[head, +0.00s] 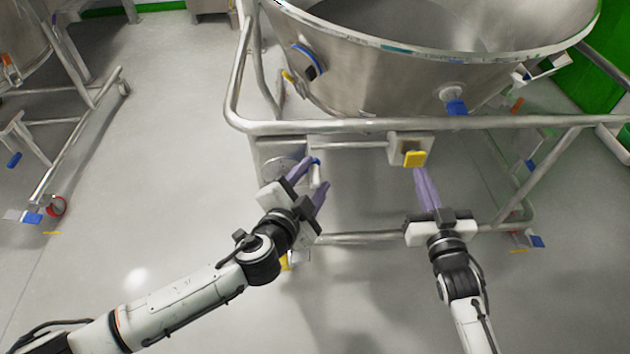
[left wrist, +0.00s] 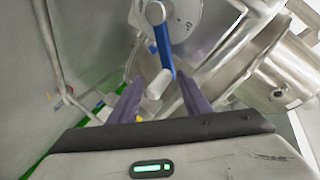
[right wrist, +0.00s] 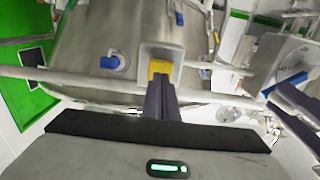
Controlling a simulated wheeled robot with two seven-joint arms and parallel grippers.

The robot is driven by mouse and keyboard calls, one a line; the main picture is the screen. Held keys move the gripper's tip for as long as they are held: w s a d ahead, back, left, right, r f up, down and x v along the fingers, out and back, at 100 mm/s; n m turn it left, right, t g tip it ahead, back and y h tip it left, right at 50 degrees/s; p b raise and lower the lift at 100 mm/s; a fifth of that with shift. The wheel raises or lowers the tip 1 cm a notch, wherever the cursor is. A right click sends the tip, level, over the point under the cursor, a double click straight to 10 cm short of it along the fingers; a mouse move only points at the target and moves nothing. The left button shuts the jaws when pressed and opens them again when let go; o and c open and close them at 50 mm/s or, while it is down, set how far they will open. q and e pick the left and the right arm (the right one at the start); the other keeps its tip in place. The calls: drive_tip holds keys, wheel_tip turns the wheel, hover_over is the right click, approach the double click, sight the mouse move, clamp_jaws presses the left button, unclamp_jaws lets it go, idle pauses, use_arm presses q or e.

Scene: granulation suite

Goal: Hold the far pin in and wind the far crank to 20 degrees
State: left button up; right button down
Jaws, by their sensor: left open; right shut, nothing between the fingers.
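The crank has a pale round dial (left wrist: 188,14), a blue arm (left wrist: 163,45) and a grey handle (left wrist: 156,86). In the head view the crank handle (head: 316,172) stands at the left of the frame's front. My left gripper (head: 310,182) is open, its purple fingers on either side of the handle; it also shows in the left wrist view (left wrist: 160,84). The yellow pin (head: 415,159) sits in a square bracket, also in the right wrist view (right wrist: 158,68). My right gripper (head: 418,172) is shut, its fingertips at the pin's face; contact is unclear.
A large steel bowl (head: 380,75) hangs above, carried on a tubular frame (head: 330,127) whose rail runs just above both grippers. A blue knob (head: 457,106) is on the bowl. Another wheeled frame (head: 70,145) stands at the left. The floor between the frames is clear.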

drive_tip(key=shift+w, duration=1.4)
use_arm(q)
drive_tip(key=c, duration=0.9)
use_arm(e)
drive_tip(key=shift+w, duration=0.1)
use_arm(q)
drive_tip(key=shift+o, duration=0.2)
